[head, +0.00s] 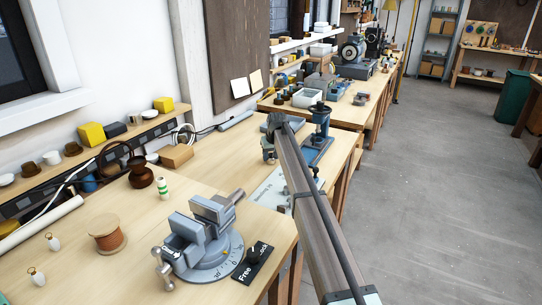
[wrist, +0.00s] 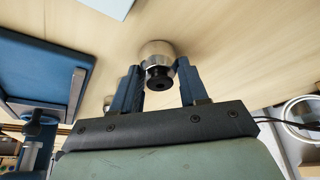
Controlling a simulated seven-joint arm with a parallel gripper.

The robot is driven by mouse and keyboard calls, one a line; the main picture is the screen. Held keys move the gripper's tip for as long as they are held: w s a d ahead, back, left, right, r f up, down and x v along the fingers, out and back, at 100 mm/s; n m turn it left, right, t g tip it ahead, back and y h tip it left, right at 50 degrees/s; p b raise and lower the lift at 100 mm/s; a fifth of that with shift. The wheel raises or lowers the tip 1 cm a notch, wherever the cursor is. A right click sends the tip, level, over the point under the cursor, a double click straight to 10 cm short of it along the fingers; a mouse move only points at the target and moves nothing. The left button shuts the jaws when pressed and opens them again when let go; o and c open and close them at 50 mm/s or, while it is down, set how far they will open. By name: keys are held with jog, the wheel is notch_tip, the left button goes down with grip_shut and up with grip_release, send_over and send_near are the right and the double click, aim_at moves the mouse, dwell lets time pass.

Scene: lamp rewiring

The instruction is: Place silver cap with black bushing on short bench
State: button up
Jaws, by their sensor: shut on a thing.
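My gripper (wrist: 158,80) is shut on the silver cap with black bushing. In the wrist view the silver cap (wrist: 156,47) sits between the blue fingers, with the dark bushing (wrist: 159,77) facing the camera. A light wooden bench top (wrist: 230,45) shows behind it; I cannot tell how wide the gap is. In the head view my gripper (head: 268,152) is over the bench top, left of the blue press, and my own arm hides much of it. The cap cannot be made out there. I cannot tell which bench is the short one.
In the head view a blue press (head: 319,130) stands close right of my gripper. A grey vise (head: 202,235), a wooden spool (head: 107,235) and a brown vase-like part (head: 140,173) stand on the near bench. Bare wood (head: 215,160) lies left of my gripper.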

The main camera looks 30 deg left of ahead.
jog(key=shift+f, duration=0.15)
jog(key=o, duration=1.1)
jog(key=shift+o, duration=0.2)
jog(key=v, duration=1.2)
jog(key=shift+r, duration=0.2)
